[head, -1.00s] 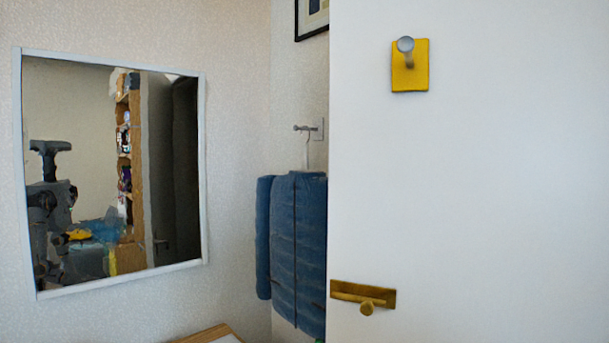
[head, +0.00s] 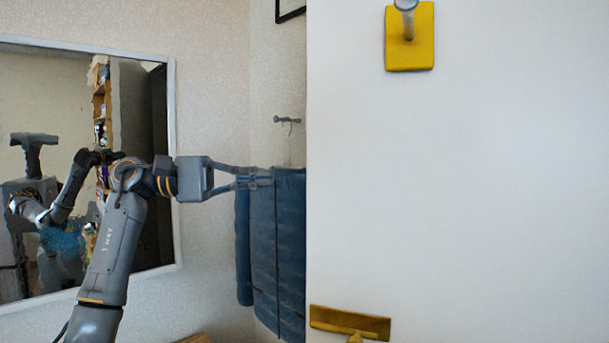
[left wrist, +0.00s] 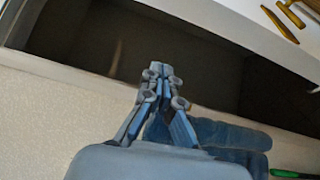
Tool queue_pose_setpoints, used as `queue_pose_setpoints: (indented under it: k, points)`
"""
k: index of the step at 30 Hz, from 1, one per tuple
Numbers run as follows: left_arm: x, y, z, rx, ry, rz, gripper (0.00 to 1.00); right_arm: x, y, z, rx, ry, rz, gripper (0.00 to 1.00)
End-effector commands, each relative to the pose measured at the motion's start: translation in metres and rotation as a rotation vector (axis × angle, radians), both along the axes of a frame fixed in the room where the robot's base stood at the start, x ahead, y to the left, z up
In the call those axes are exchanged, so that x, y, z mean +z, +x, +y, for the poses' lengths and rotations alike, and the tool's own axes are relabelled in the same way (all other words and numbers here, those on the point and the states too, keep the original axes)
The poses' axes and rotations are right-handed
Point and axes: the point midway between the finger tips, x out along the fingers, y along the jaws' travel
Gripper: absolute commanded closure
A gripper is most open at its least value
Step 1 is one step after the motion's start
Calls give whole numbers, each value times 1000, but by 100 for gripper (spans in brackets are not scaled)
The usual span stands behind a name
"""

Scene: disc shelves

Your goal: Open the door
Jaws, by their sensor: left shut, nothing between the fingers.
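The white door (head: 460,190) fills the right side of the head view, its left edge upright. A brass handle (head: 350,323) sits low near that edge, cut by the bottom of the picture. The handle also shows at the top right of the left wrist view (left wrist: 282,18). My left gripper (head: 268,178) is shut and empty, pointing right, left of the door edge and well above the handle. In the left wrist view its fingertips (left wrist: 158,70) are together, apart from the handle. My right gripper is not in view.
A framed mirror (head: 170,220) on the left wall reflects my body. A yellow plate with a peg (head: 410,50) is high on the door.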

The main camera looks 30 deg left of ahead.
Motion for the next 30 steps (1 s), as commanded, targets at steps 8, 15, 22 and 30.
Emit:
queue_pose_setpoints:
  k: [8, 15, 22, 30]
  points:
    - [7, 2, -19, -2, 42, -39, 100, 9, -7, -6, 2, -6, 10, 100]
    - [9, 24, -65, -4, 39, -37, 100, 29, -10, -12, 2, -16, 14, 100]
    - [7, 22, -90, 2, 39, -38, 100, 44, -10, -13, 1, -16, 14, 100]
    - [6, -2, -92, 2, 38, -37, 100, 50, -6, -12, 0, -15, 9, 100]
